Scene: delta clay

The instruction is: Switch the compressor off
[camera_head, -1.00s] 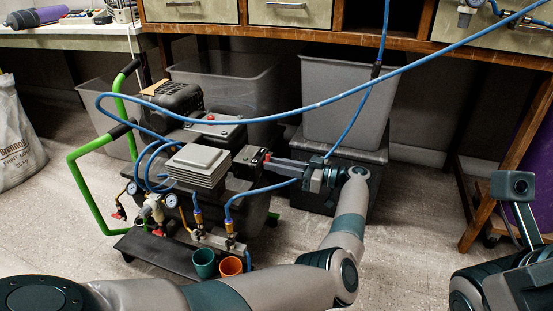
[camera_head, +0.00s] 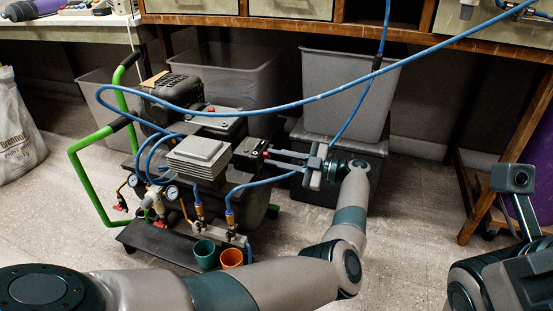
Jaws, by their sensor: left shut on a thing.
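The compressor (camera_head: 198,160) stands on the floor left of centre, with a green tubular handle, a finned grey block and blue hoses. A black switch box (camera_head: 249,152) is on its right side, with a small red switch (camera_head: 266,154) facing right. My left gripper (camera_head: 270,157) reaches in from the right, its two fingers at the red switch and shut on it. The fingertips partly hide the switch, so its position is hard to tell. My right arm shows at the lower right; its fingers are not visible.
A blue hose (camera_head: 330,93) crosses above the compressor and my left gripper. Grey bins (camera_head: 345,95) stand behind, under the wooden bench (camera_head: 320,37). A green cup (camera_head: 204,255) and an orange cup (camera_head: 231,258) are at the compressor's front.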

